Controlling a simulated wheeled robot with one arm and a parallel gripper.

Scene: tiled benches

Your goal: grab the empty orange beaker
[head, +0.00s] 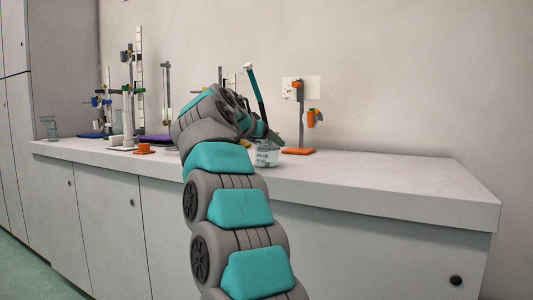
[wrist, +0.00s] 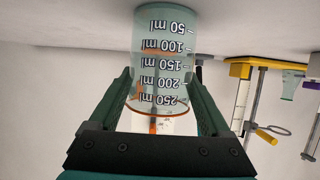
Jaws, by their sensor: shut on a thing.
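A clear, faintly tinted beaker with an orange rim (wrist: 162,70) fills the middle of the wrist view, upside down there, with volume marks up to 250 ml. It looks empty. My gripper (wrist: 162,78) is shut on it, one dark green finger against each side. In the head view the beaker (head: 266,157) is near the back of the bench, below my gripper (head: 268,136), and my arm partly hides it. I cannot tell whether its base touches the bench top.
A stand with an orange base (head: 298,151) is close to the right of the beaker. Several stands (head: 128,100), a small orange item (head: 143,149) and a glass vessel (head: 50,128) are to the left. The bench top (head: 400,180) is clear on the right.

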